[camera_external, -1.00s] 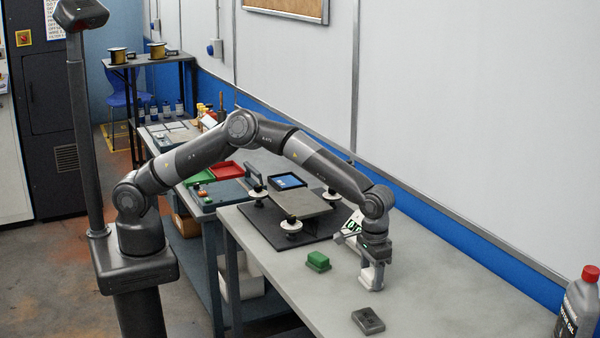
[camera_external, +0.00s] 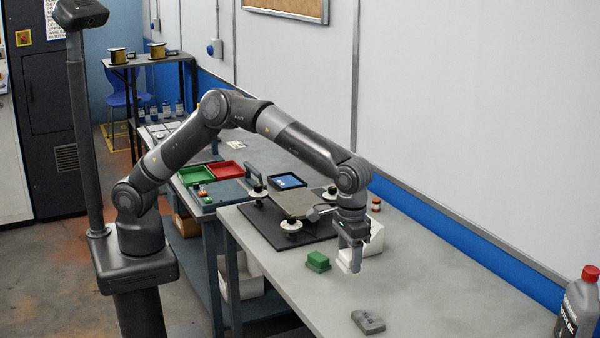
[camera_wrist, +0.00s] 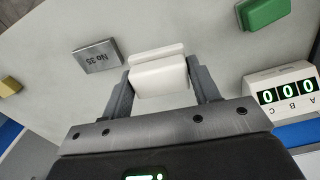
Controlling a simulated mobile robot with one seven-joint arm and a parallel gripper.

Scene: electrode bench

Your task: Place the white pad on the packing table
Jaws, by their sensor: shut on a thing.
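My gripper (camera_external: 351,263) is shut on the white pad (camera_wrist: 160,76), a small white block with a stepped edge, in the wrist view. In the external view a bit of the white pad (camera_external: 344,262) shows between and beside the fingers. The gripper points down low over the grey table (camera_external: 440,290), just right of the green block. I cannot tell whether the pad touches the tabletop. No sign names this table.
Near the gripper are a green block (camera_external: 318,261), a grey block marked No 35 (camera_external: 368,322) and a white counter (camera_wrist: 283,84) with digits. A black mat (camera_external: 270,229) with a plate rig lies to the left. The front right tabletop is mostly clear.

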